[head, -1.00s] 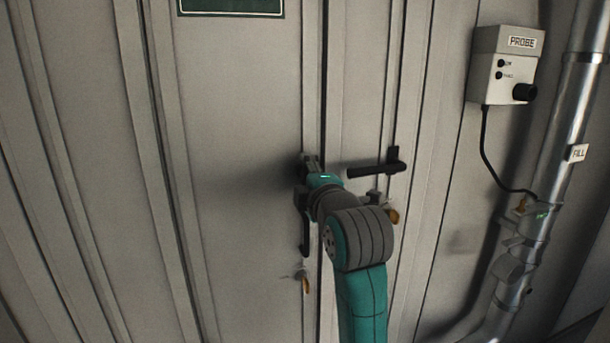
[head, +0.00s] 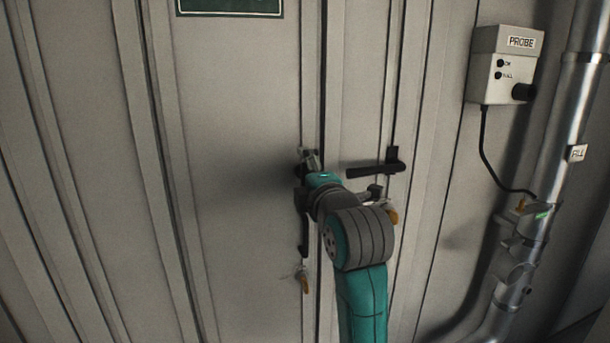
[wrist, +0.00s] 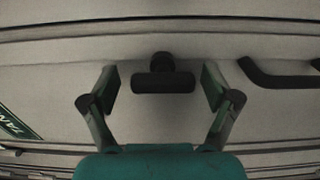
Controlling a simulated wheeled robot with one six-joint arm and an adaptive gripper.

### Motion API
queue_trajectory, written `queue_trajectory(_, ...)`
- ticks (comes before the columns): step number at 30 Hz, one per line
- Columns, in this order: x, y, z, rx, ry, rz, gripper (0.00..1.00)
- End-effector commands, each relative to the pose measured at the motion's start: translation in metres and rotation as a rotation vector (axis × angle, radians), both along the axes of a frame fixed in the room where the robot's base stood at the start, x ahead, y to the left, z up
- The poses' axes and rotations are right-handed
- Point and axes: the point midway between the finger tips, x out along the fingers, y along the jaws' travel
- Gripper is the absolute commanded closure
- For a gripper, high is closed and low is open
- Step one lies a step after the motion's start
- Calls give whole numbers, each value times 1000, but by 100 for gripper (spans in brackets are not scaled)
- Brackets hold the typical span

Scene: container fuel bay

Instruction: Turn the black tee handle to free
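The black tee handle (wrist: 163,82) shows in the wrist view, a short dark crossbar on a round hub against the pale door. It lies between the two fingers of my gripper (wrist: 160,92), with a visible gap on each side. The gripper is open and does not appear to touch it. In the head view my gripper (head: 309,160) is up against the door at centre, and the tee handle is mostly hidden behind it.
A black lever (head: 304,228) hangs down just below my gripper; another lever (head: 375,169) points sideways to its right. Brass-coloured pieces hang below both. A probe box (head: 505,65) and metal pipe (head: 570,110) are at right. A green sign (head: 230,6) is above.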

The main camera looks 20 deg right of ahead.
Motion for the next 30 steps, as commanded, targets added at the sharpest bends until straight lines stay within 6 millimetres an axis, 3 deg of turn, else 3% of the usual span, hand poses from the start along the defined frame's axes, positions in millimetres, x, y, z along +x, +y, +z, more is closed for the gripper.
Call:
queue_trajectory(7, -1, 1, -1, 1, 2, 2, 12)
queue_trajectory(11, -12, 1, -1, 1, 1, 2, 12)
queue_trajectory(24, -93, 0, 0, 1, 0, 1, 12)
queue_trajectory(30, -115, 0, 0, 0, 0, 1, 12)
